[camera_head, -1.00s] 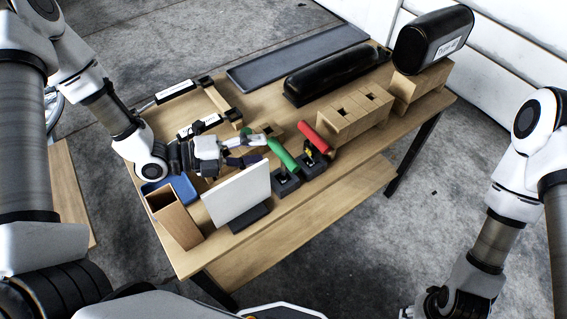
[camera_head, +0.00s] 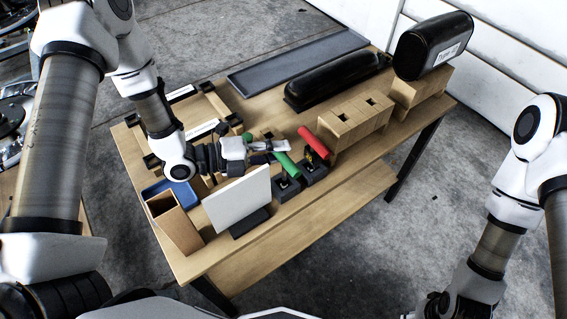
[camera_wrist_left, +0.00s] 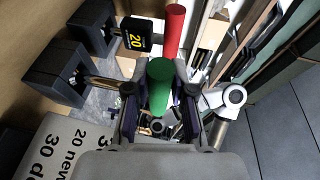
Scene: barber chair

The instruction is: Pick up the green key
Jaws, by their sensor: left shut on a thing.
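The green key (camera_head: 287,165) shows as a green cylinder handle just above a dark block (camera_head: 286,187) on the table. Its lower end is hard to make out, so I cannot tell whether it is in the block. My left gripper (camera_head: 271,147) is shut on the green key at its upper left side. In the left wrist view the green handle (camera_wrist_left: 160,82) sits between the two fingers of the left gripper (camera_wrist_left: 160,115). My right gripper (camera_head: 432,305) is partly in view at the bottom; its fingers are unclear.
A red handle (camera_head: 312,142) stands close right of the green one, over a second dark block (camera_head: 314,173). A white panel (camera_head: 238,200) stands in front. A wooden box (camera_head: 174,222) and blue tray (camera_head: 180,192) are at the left. A slotted wooden block (camera_head: 352,122) is behind.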

